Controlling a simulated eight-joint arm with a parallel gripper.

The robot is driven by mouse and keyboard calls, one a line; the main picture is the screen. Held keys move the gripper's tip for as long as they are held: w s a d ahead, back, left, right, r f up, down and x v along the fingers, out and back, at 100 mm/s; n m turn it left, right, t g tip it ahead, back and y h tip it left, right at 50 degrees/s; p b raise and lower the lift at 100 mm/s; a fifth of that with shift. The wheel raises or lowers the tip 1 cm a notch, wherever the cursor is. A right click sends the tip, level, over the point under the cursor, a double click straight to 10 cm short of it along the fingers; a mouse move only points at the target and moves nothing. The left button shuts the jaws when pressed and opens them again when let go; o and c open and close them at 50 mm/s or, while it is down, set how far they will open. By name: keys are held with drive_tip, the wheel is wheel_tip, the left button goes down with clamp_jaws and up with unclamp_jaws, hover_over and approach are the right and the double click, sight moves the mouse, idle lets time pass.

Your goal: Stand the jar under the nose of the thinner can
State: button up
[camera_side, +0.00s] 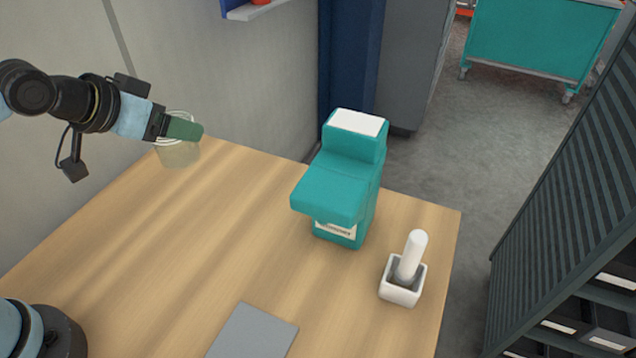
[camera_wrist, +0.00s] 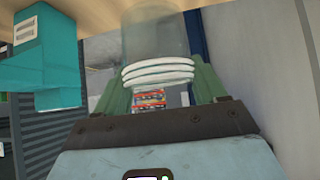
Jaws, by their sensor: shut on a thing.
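The jar (camera_side: 178,154) is clear with a ringed neck, and my gripper (camera_side: 184,129) is shut on it at the left of the side view. It is near the table's far left edge; I cannot tell how high it is above the table. In the wrist view the jar (camera_wrist: 155,45) shows its white ringed neck between the green fingers of my gripper (camera_wrist: 160,82). The teal thinner can (camera_side: 347,178) stands upright on the table, with its nose (camera_side: 328,200) jutting toward the left front. The can (camera_wrist: 38,55) also shows at the left of the wrist view. The jar is well apart from it.
A white square pot with a white rod (camera_side: 402,285) stands right of the can. A grey flat mat (camera_side: 253,332) lies at the front of the wooden table (camera_side: 150,240). The tabletop left of the can is clear. A wall borders the far left side.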

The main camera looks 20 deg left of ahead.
sight(318, 223)
drive_tip(key=s+d+f+m+h, duration=0.1)
drive_tip(key=s+d+f, duration=0.15)
drive_tip(key=d, duration=0.55)
drive_tip(key=s+d+f+m+g+h, duration=0.15)
drive_tip(key=d+f, duration=0.25)
drive_tip(key=d, duration=0.4)
drive_tip(key=s+d+f+m+t+h, duration=0.1)
drive_tip(key=d+f+m, duration=0.15)
drive_tip(key=d, duration=0.55)
drive_tip(key=shift+n+y, duration=0.35)
drive_tip(key=shift+n, duration=0.45)
drive_tip(key=w, duration=0.1)
drive_tip(key=w+d, duration=0.1)
drive_tip(key=w, duration=0.1)
drive_tip(key=shift+w+d+r, duration=0.3)
drive_tip(key=shift+d, duration=0.05)
drive_tip(key=shift+f, duration=2.4)
drive_tip(key=shift+f, duration=0.1)
drive_tip(key=o, duration=1)
drive_tip(key=shift+o, duration=0.2)
